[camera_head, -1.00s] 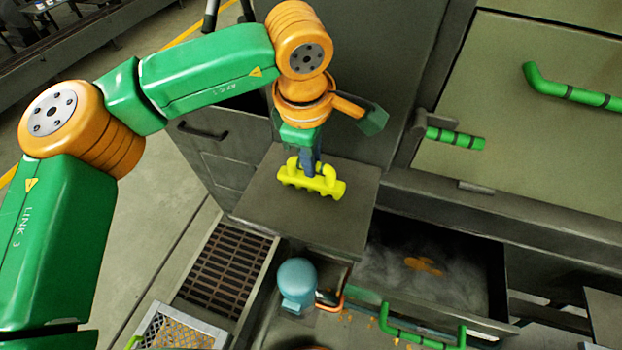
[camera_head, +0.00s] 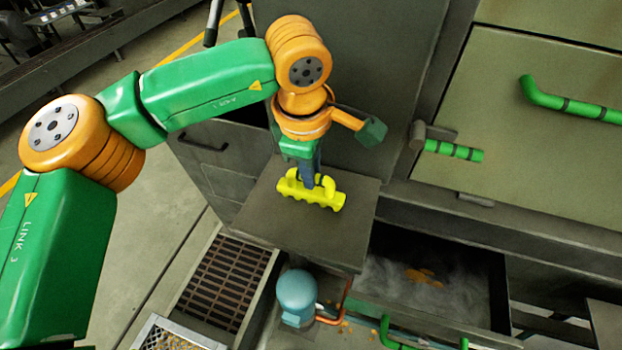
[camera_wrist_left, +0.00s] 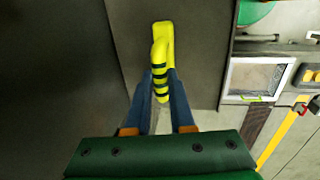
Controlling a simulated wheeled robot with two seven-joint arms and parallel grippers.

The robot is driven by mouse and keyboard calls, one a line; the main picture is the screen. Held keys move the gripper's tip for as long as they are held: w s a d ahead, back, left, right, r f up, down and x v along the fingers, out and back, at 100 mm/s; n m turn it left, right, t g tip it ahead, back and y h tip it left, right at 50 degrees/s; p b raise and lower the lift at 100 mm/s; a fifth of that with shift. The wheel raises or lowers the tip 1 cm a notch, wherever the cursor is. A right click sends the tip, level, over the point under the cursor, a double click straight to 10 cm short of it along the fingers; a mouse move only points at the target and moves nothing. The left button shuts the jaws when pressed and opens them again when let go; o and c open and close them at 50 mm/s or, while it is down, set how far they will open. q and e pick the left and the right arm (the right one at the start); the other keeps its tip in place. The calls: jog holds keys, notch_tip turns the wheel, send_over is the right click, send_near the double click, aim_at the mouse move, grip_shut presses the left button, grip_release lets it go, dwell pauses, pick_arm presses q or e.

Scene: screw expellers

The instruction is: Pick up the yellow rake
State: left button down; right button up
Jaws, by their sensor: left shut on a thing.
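The yellow rake (camera_head: 322,197) is on or just above the flat grey platform (camera_head: 270,215) in the head view. It has a long ribbed bar with a raised handle loop. My left gripper (camera_head: 310,180) comes down on it from above, its dark blue fingers shut on the handle. In the left wrist view the rake (camera_wrist_left: 162,40) sits between the two fingers (camera_wrist_left: 161,85), and dark bands show on its handle. The fingers hide part of the handle. I cannot tell whether it touches the platform. My right gripper is not in view.
An open drawer (camera_head: 465,290) with grey and orange material lies at the lower right. A slatted grate (camera_head: 225,283) and a blue-grey rounded housing (camera_head: 296,292) are in front of the platform. Green bar handles (camera_head: 453,150) stick out from the cabinet at right.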

pick_arm(q)
jog(key=shift+r, duration=0.45)
jog(key=s+d+r+b, duration=0.3)
jog(key=s+d+r, duration=0.1)
jog(key=s+r, duration=0.8)
jog(key=shift+s+d, duration=0.2)
jog(key=shift+s, duration=0.55)
jog(key=c, duration=1.3)
grip_release()
grip_shut()
